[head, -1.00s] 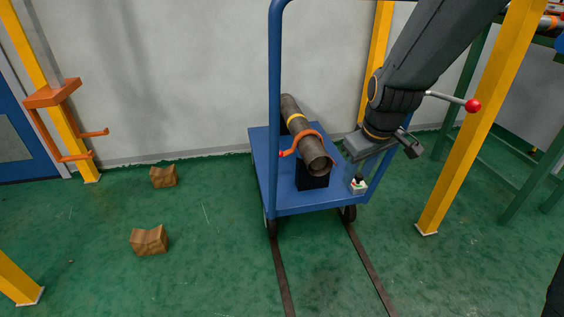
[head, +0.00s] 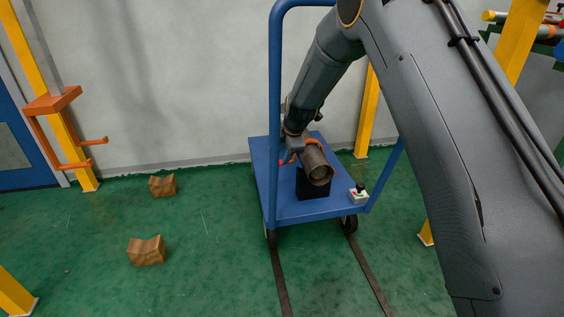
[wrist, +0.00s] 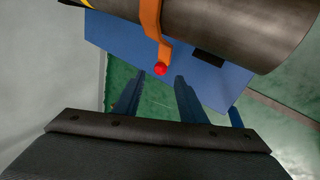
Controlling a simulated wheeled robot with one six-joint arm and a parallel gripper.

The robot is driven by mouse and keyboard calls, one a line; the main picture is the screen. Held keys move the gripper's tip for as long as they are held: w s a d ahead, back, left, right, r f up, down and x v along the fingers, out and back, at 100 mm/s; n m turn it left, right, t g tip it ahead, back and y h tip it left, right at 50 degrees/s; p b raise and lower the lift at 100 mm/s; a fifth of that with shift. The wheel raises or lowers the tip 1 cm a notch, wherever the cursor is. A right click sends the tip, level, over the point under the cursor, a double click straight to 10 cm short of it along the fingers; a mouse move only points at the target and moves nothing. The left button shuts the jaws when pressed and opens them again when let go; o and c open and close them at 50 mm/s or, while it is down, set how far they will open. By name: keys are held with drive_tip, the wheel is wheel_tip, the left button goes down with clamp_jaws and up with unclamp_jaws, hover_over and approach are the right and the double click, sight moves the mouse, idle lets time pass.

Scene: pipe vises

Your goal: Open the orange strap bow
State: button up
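The orange strap bow (head: 309,141) lies across the top of a brown pipe (head: 317,166), which rests on a black block (head: 312,188) on the blue cart. In the wrist view the bow (wrist: 152,22) curves over the pipe (wrist: 225,22) and ends in a red knob (wrist: 161,69). The bow appears closed over the pipe. My gripper (wrist: 168,76) is open, with its two fingers apart and nothing between them. The red knob is just beyond the fingertips, roughly between them. In the head view my gripper (head: 292,150) is beside the bow, partly hidden by my arm.
The blue cart (head: 300,210) has an upright blue handle at its front left. A small box with a knob (head: 358,194) sits on its front right corner. A yellow post (head: 370,112) stands behind.

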sight(281, 165)
drive_tip(key=b+x, duration=0.1)
drive_tip(key=x, duration=0.4)
drive_tip(key=shift+f+b, duration=0.3)
drive_tip(key=shift+b, duration=0.1)
clamp_jaws()
